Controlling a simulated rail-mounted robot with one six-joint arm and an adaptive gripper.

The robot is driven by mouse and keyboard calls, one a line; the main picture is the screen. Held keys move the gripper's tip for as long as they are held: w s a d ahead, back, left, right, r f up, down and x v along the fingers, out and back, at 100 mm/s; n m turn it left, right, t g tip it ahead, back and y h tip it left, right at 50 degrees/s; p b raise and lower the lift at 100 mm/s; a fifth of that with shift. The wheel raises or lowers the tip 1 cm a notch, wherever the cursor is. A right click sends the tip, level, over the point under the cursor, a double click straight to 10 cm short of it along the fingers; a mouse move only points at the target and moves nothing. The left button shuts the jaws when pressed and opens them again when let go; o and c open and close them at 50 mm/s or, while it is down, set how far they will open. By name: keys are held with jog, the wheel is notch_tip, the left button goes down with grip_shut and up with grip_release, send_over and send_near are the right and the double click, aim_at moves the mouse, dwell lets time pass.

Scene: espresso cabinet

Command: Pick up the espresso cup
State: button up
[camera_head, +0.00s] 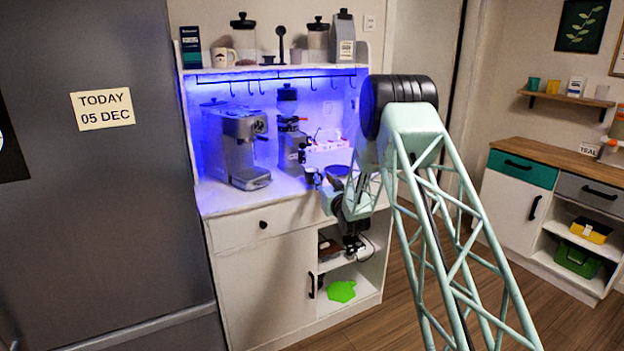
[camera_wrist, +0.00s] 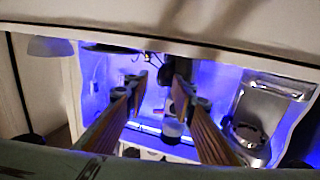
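My gripper (camera_wrist: 160,78) shows in the wrist view with its two fingers spread and a clear gap between them. I see nothing held in it. The wrist view looks upside down, with the blue-lit alcove behind the fingers. A small dark cup-like shape (camera_head: 311,176) stands out beside my arm at the counter's front in the head view; I cannot tell whether it is the espresso cup or part of my arm. No espresso cup can be made out clearly. My arm hides part of the counter's right side.
An espresso machine (camera_head: 240,145) stands on the left of the cabinet counter; it also shows in the wrist view (camera_wrist: 250,125). A grinder (camera_head: 290,140) stands to its right. A mug (camera_head: 221,57) and several jars stand on the top shelf. A green item (camera_head: 341,291) lies low in the cabinet.

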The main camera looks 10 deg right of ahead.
jog(key=shift+c, duration=0.5)
grip_shut()
jog(key=shift+r, duration=0.15)
jog(key=s+d+r+p, duration=0.1)
jog(key=s+r, duration=0.1)
jog(key=s, duration=0.6)
jog(key=s+d+r+p, duration=0.1)
jog(key=s+r+p, duration=0.1)
jog(key=s, duration=0.6)
jog(key=shift+r+p, duration=0.3)
jog(key=shift+r, duration=0.05)
jog(key=shift+w, duration=0.1)
